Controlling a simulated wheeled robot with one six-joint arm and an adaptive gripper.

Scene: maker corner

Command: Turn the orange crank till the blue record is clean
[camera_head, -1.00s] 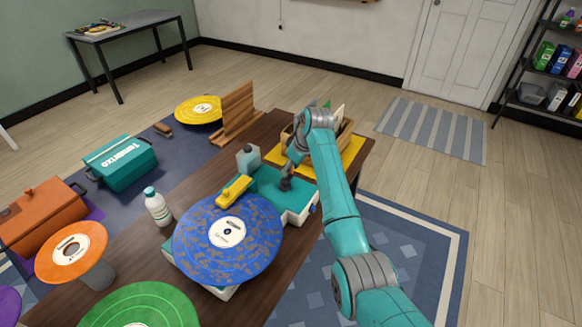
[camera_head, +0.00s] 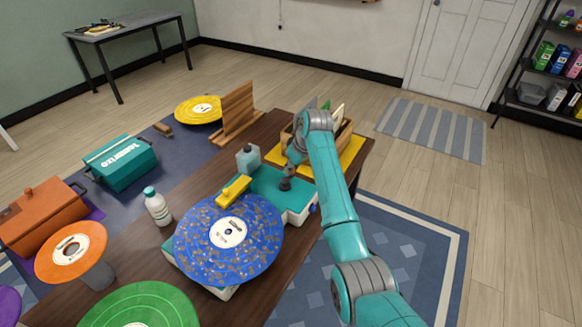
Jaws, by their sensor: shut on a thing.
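The blue record (camera_head: 205,258) lies flat on a teal and white machine (camera_head: 268,185) on the wooden table. Brown and pale specks cover much of its surface around the white label. A yellow arm (camera_head: 234,190) on the machine reaches over the record's back edge. My gripper (camera_head: 286,184) points down at the machine's teal top, behind and right of the record. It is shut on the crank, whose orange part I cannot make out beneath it.
A white bottle (camera_head: 157,207) stands left of the record, and a pale bottle (camera_head: 249,159) stands behind it. A green record (camera_head: 165,302) and an orange record (camera_head: 88,243) are at the front left. A wooden crate (camera_head: 287,135) stands behind my wrist.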

